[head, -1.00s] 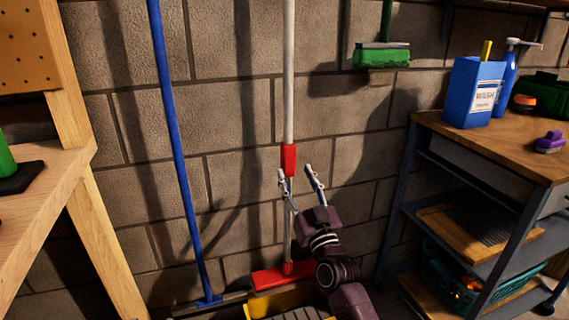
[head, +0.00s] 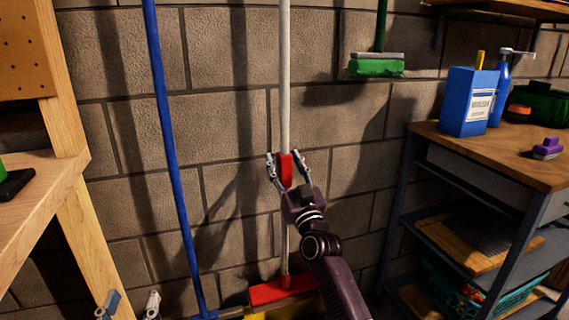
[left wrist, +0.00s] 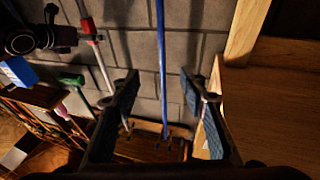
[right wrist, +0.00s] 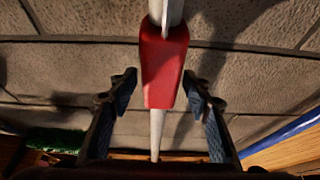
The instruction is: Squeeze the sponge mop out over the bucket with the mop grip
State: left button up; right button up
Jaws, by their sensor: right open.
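The sponge mop stands upright by the block wall with a white pole (head: 284,80), a red mop grip (head: 286,170) and a red head (head: 283,291) low down. A yellow edge below the head, probably the bucket (head: 290,312), is mostly cut off. My right gripper (head: 287,160) is open with its fingers on either side of the mop grip. In the right wrist view the red grip (right wrist: 163,65) lies between and beyond the open fingers, with gaps on both sides. My left gripper (head: 129,302) is open and empty at the bottom left; its open fingers also show in the left wrist view (left wrist: 159,73).
A blue pole (head: 170,150) stands left of the mop. A wooden bench (head: 40,205) is at the left. A green brush (head: 376,67) hangs on the wall. A shelf unit (head: 500,155) at the right carries a blue box (head: 468,100) and a purple brush (head: 547,148).

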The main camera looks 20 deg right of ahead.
aim_at(287, 183)
grip_shut()
dwell(0.3)
notch_tip(287, 183, down, 4)
jog(key=shift+f+b, duration=0.2)
jog(key=shift+b, duration=1)
pick_arm(q)
jog(key=s+r+t+h, duration=0.2)
jog(key=s+r+t, duration=0.4)
jog(key=r, duration=0.4)
jog(key=shift+a+r, duration=0.15)
jog(key=shift+r, duration=0.05)
pick_arm(e)
jog(key=shift+f, duration=0.1)
